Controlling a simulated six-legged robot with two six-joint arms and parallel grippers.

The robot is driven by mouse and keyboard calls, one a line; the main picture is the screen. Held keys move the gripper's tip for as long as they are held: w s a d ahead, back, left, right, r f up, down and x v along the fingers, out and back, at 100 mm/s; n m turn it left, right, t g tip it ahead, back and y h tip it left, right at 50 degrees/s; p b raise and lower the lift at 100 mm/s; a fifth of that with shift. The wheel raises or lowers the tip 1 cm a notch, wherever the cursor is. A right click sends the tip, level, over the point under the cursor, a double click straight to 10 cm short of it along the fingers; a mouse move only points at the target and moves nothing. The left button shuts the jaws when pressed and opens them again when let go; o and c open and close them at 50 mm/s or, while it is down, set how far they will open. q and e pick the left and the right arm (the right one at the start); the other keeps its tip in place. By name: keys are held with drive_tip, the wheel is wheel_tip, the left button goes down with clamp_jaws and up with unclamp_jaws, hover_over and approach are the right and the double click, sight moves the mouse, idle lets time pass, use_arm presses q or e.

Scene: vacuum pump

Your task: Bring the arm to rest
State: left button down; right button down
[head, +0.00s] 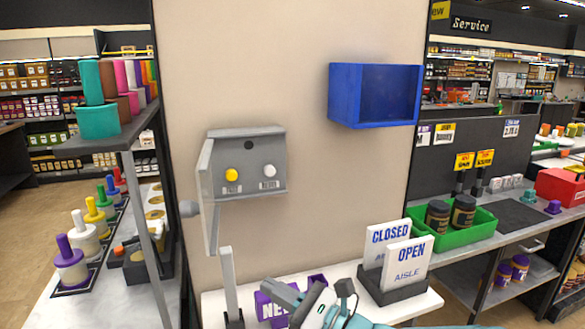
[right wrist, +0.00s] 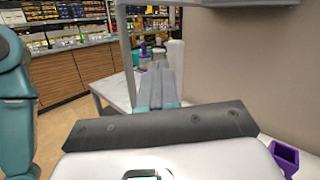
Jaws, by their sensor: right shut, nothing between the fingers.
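My right arm (head: 372,323), teal and white, comes in low from the right in the head view. Its right gripper (head: 272,288) is over the white table at the bottom middle, pointing left. In the right wrist view the grey fingers (right wrist: 157,68) lie together, shut, with nothing between them. In the head view the gripper is in front of a purple box (head: 264,309) with white letters and hides part of it. My left gripper is not in view.
A grey wall box (head: 258,178) with its door open has a yellow and a white button. A grey upright lever (head: 229,285) stands left of the gripper. Closed and open signs (head: 407,262) stand to its right. A blue bin (head: 345,95) hangs above.

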drive_tip(key=s+d+f+n+g+h, duration=0.2)
drive_tip(key=s+f+n+g+h, duration=0.3)
drive_tip(key=f, duration=0.8)
drive_tip(key=s+d+f+n+g+h, duration=0.15)
drive_tip(key=s+f+g, duration=0.4)
drive_tip(key=f, duration=0.75)
drive_tip(key=s+d+f+n+h, duration=0.3)
drive_tip(key=s+d+f+n, duration=0.2)
drive_tip(key=s+f+n, duration=0.2)
drive_tip(key=s+d+f+n+h, duration=0.4)
drive_tip(key=s+d+f+n, duration=0.2)
drive_tip(key=s+f, duration=0.3)
drive_tip(key=shift+d+f+n+t, duration=0.2)
drive_tip(key=shift+f+n+t, duration=0.05)
drive_tip(key=shift+n+t, duration=0.2)
